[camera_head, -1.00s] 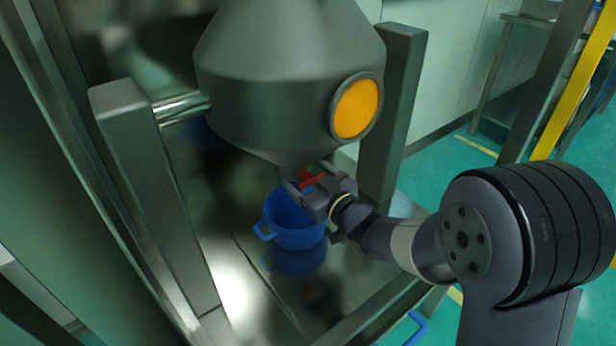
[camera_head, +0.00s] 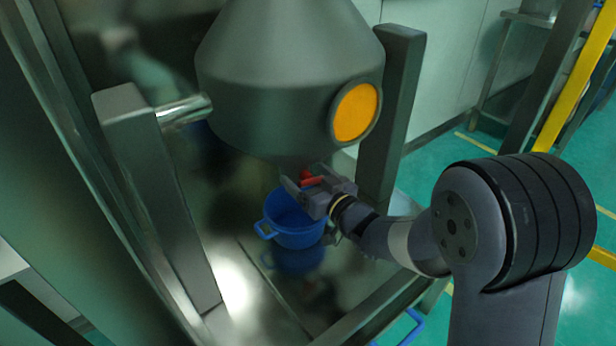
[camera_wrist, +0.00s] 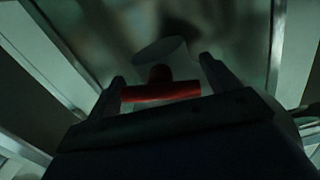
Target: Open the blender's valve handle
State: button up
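The blender (camera_head: 275,110) is a large grey metal vessel that narrows downward, with an orange round window on its side. Its red valve handle (camera_head: 314,182) is at the bottom outlet, partly hidden by my gripper (camera_head: 305,190). In the wrist view the handle (camera_wrist: 160,92) is a red crossbar on a short red stem, below a pale round outlet. It lies crosswise between the two fingers of my gripper (camera_wrist: 162,88). The fingers stand wide apart, close to the bar's ends. I cannot tell whether they touch it.
A blue pot with side handles (camera_head: 292,222) stands on the reflective metal surface below the outlet. Grey posts (camera_head: 392,110) stand at either side of the blender. A yellow post (camera_head: 575,85) is at the right, over green floor.

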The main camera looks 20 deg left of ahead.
jog(key=shift+o, duration=1.3)
jog(key=p+v, duration=0.2)
jog(key=v, duration=0.9)
jog(key=shift+w+r, duration=0.1)
jog(key=shift+c, duration=0.6)
